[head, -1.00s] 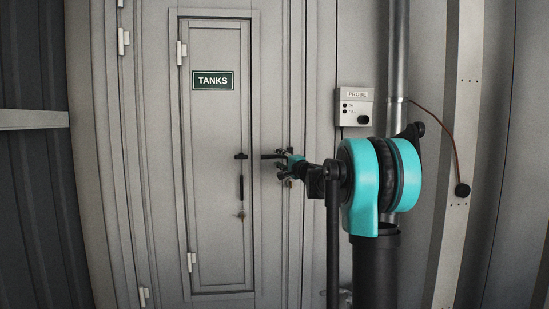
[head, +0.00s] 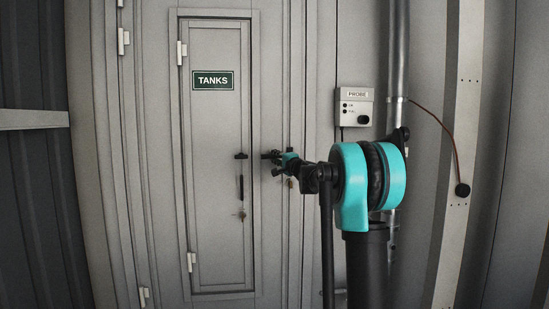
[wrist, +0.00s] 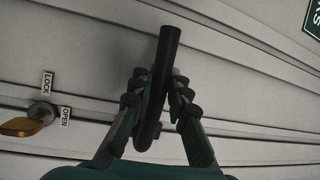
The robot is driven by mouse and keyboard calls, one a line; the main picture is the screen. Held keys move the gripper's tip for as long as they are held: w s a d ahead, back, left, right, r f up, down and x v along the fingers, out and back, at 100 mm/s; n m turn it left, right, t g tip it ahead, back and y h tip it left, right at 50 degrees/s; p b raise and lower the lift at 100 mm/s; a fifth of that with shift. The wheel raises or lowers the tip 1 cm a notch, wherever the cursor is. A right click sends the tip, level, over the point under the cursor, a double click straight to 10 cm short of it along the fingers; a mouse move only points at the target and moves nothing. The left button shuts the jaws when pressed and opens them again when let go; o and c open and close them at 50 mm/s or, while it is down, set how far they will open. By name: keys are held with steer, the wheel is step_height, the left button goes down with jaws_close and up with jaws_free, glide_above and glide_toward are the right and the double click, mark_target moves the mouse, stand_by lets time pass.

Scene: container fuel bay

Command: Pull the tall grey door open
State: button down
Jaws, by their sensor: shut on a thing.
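The tall grey door (head: 153,180) fills the middle of the head view, with hinges on its left side. It looks closed there. A narrower panel marked TANKS (head: 215,130) is set within it, with its own black handle (head: 241,186) and key. My gripper (head: 272,156) is at the tall door's right edge. In the wrist view my gripper (wrist: 152,95) has a finger on each side of a black bar handle (wrist: 163,62) and is shut on it. A brass key (wrist: 22,127) sits in a lock beside the handle, between LOCK and OPEN labels.
A vertical pipe (head: 398,50) stands behind my arm. Dark ribbed wall (head: 35,200) is at the far left.

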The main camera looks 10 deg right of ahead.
mark_target(278, 167)
stand_by(0.5)
steer(key=shift+d+f+n+g+h, duration=0.25)
steer(key=shift+f+n+g, duration=0.2)
steer(key=shift+f+n, duration=0.5)
steer(key=shift+d+f+n+g+h, duration=0.15)
steer(key=shift+d+f+n+g, duration=0.3)
steer(key=shift+n, duration=0.85)
steer(key=shift+d+f+n+g+h, duration=0.15)
steer(key=shift+f+n+g, duration=0.35)
steer(key=shift+f+n, duration=0.55)
steer(key=shift+r, duration=0.1)
